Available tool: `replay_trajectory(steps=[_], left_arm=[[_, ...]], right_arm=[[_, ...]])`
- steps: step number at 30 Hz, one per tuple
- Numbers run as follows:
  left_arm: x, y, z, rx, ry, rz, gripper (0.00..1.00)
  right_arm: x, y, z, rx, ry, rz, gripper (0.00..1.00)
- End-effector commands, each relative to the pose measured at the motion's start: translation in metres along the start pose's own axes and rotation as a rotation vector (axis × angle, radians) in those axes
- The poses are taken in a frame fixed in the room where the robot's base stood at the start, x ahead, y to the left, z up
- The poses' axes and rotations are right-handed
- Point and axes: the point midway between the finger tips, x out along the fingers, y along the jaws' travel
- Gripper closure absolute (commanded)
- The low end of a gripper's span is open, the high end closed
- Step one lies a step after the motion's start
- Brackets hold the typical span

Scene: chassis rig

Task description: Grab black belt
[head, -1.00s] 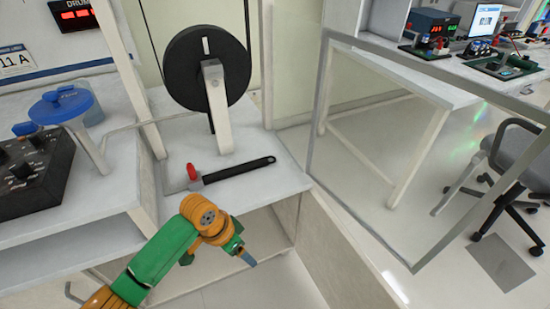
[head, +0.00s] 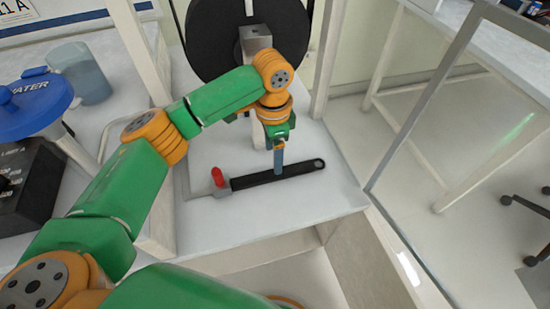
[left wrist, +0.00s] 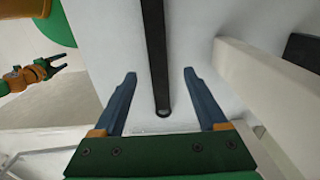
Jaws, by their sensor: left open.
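The black belt (head: 278,174) looks like a flat black bar with a rounded, holed end. It lies on the white shelf, with a grey and red clamp-like piece (head: 218,178) at its left end. My left gripper (head: 279,168) is over the belt, right of its middle, pointing down. In the left wrist view the belt (left wrist: 157,50) runs between the two open blue fingers (left wrist: 160,73), with its holed end near the palm. I cannot tell how far the fingertips are above the shelf. My right gripper (left wrist: 74,62) shows at the left of the left wrist view, with its fingers apart.
A large black disc (head: 205,40) on a white post stands close behind my left gripper. A blue-lidded water container (head: 35,100) and a black box (head: 30,185) are at the left. A glass panel frame (head: 425,110) stands at the right.

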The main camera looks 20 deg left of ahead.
Motion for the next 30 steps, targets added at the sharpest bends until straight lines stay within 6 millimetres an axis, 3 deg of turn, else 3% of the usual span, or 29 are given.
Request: replay_trajectory(steps=[10, 18, 20, 27, 30], left_arm=[[0.063, -0.002, -0.001, 0.000, -0.002, 0.001, 0.25], [0.068, -0.002, -0.001, 0.000, 0.000, 0.000, 0.25], [0.068, -0.002, -0.001, 0.000, 0.000, 0.000, 0.39], [0.068, -0.002, -0.001, 0.000, 0.000, 0.000, 1.00], [0.068, -0.002, -0.001, 0.000, 0.001, 0.000, 1.00]], right_arm=[[0.019, 0.010, 0.001, 0.008, 0.007, 0.017, 0.50], [0.018, 0.016, -0.005, 0.007, 0.018, 0.026, 0.50], [0.018, 0.015, -0.006, 0.007, 0.020, 0.026, 0.50], [0.018, 0.013, -0.008, 0.008, 0.022, 0.023, 0.50], [0.018, 0.013, -0.008, 0.008, 0.021, 0.022, 0.50]])
